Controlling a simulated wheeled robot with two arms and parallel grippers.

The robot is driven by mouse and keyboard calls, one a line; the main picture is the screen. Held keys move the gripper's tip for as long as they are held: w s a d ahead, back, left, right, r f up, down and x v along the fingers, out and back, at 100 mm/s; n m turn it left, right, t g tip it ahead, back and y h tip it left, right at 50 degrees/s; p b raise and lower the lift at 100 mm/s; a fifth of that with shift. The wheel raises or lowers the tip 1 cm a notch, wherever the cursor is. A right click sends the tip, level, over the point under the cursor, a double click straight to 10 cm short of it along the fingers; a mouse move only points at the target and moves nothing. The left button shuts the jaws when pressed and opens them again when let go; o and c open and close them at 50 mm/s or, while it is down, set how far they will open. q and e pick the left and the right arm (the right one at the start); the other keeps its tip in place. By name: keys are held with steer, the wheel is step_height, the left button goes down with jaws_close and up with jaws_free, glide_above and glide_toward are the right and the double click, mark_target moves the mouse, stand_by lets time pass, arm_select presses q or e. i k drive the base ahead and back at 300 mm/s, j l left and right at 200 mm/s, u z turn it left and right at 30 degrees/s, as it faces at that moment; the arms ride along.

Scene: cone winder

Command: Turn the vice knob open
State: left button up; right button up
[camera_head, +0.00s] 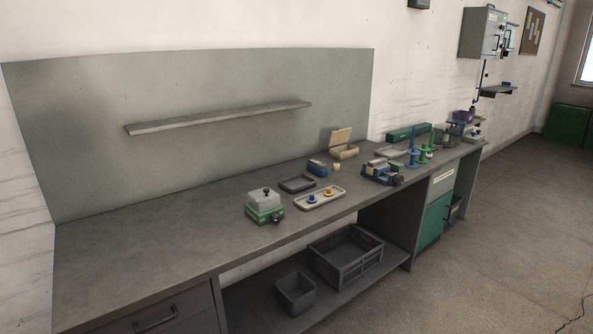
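A small dark blue-grey vice (376,173) stands on the workbench, right of the middle of the picture, near the bench's front edge. A dark round knob (398,180) shows at its front right end. It is too small to tell how far the jaws are apart. A green and grey box-like device (264,207) with a dark knob on its lower right stands further left on the bench. Neither of my grippers is in view.
The long grey workbench (150,250) is clear on its left. A tray (320,202) with small blue and yellow pieces lies between device and vice. Blue and green upright posts (411,150) stand right of the vice. A crate (345,262) sits below. Floor is open at right.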

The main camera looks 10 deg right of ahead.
mark_target(398, 180)
steer(key=i+l+z, duration=0.1)
steer(key=l, duration=0.3)
steer(key=i+l+z, duration=0.15)
steer(key=l, duration=0.2)
steer(key=i+l+z, duration=0.1)
steer(key=l, duration=0.25)
steer(key=i+l+z, duration=0.1)
steer(key=l, duration=0.25)
steer(key=i+l+u, duration=0.1)
steer(key=i+l, duration=0.2)
steer(key=i, duration=0.3)
steer(key=i+l+u, duration=0.1)
steer(key=i+l, duration=0.25)
steer(key=i, duration=0.2)
steer(key=i+l, duration=0.4)
steer(key=i, duration=0.2)
steer(key=j+u, duration=0.05)
